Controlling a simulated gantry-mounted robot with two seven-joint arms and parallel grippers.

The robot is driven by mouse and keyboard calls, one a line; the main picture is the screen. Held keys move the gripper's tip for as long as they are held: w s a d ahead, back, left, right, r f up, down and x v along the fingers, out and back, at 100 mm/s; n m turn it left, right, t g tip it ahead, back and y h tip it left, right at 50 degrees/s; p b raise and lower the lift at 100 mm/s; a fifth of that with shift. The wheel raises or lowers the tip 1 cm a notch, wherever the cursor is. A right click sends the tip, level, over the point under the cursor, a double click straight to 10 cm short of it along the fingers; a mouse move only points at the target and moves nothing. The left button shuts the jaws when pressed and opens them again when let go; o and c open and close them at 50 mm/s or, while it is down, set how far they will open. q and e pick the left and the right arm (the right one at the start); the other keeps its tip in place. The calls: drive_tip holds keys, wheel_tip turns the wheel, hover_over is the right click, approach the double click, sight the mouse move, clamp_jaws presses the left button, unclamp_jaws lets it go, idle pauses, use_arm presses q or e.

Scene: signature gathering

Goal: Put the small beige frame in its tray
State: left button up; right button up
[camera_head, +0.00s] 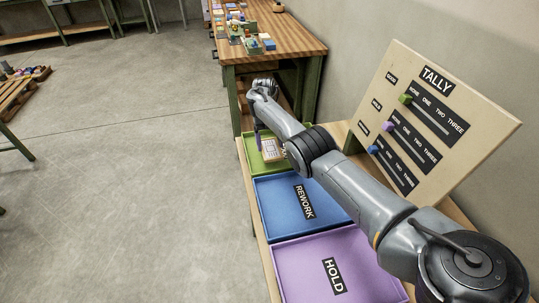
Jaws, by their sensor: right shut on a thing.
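The small beige frame (271,151) shows at the green tray (250,143), the farthest of three trays in a row. My right arm reaches in from the lower right, and its gripper (260,143) points down there, shut on the frame. Whether the frame touches the tray floor I cannot tell. My forearm hides part of the green tray and most of its label. My left gripper is not in view.
A blue REWORK tray (272,207) and a purple HOLD tray (300,262) lie nearer. A beige TALLY board (480,125) with coloured sliders stands right of my arm. A wooden bench (285,35) with several small objects stands behind. The left floor is open.

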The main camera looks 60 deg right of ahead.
sight(269, 144)
drive_tip(key=shift+f+b, duration=1.05)
drive_tip(key=shift+f, duration=0.9)
drive_tip(key=shift+f+b, duration=0.2)
drive_tip(key=shift+b, duration=0.1)
drive_tip(key=o, duration=1.1)
drive_tip(key=shift+c, duration=0.2)
drive_tip(key=shift+r, duration=0.1)
